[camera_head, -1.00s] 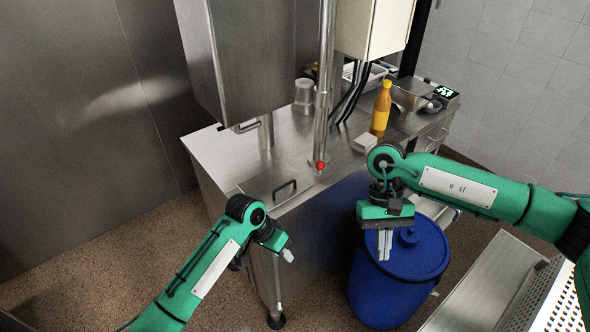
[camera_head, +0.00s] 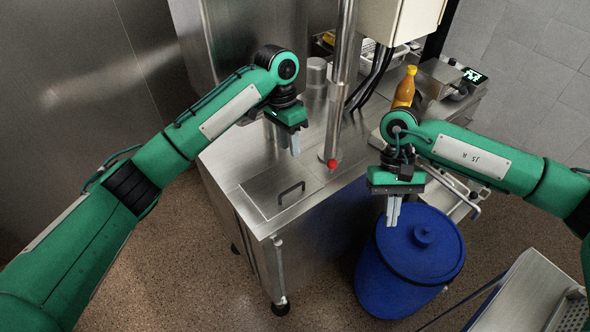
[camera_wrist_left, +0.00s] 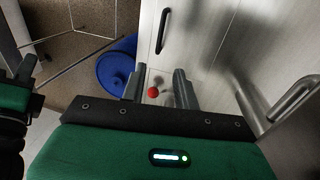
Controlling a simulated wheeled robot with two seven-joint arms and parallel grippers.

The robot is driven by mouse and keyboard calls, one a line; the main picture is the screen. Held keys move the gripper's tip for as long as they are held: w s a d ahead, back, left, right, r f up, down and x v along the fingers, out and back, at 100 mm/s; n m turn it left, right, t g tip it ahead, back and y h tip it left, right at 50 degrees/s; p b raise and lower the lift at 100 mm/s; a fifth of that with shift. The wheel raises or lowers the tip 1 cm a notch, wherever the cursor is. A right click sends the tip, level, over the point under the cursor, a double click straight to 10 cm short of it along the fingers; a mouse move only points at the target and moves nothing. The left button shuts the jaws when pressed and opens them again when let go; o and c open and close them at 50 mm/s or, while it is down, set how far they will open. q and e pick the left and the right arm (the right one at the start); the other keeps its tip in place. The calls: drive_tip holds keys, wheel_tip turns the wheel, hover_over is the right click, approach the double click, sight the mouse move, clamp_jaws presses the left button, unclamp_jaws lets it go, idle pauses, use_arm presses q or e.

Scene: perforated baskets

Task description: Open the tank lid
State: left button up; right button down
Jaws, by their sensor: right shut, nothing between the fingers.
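The tank lid (camera_head: 263,197) is a flat steel panel in the top of the steel tank unit, lying shut. Its handle (camera_head: 291,194) is a dark bar standing up near the front edge; it also shows at the top of the left wrist view (camera_wrist_left: 163,31). My left gripper (camera_head: 295,146) is above the steel top, behind the lid and handle, pointing down. Its two fingers are apart and empty in the left wrist view (camera_wrist_left: 158,88). My right gripper (camera_head: 392,212) is shut and empty, to the right of the tank and in front of the blue barrel.
A steel pipe with a red knob (camera_head: 332,164) rises from the top, right of my left gripper. A blue barrel (camera_head: 405,275) with a lid stands right of the tank. An orange bottle (camera_head: 404,88) and a scale (camera_head: 470,76) are farther back. The lid's surface is clear.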

use_arm(q)
drive_tip(key=p, duration=0.5)
hover_over(295, 193)
wheel_tip(295, 193, down, 10)
drive_tip(key=shift+w+a+f, duration=0.1)
drive_tip(key=shift+w+f, duration=0.05)
drive_tip(key=shift+f, duration=0.55)
drive_tip(key=shift+c, duration=0.4)
clamp_jaws()
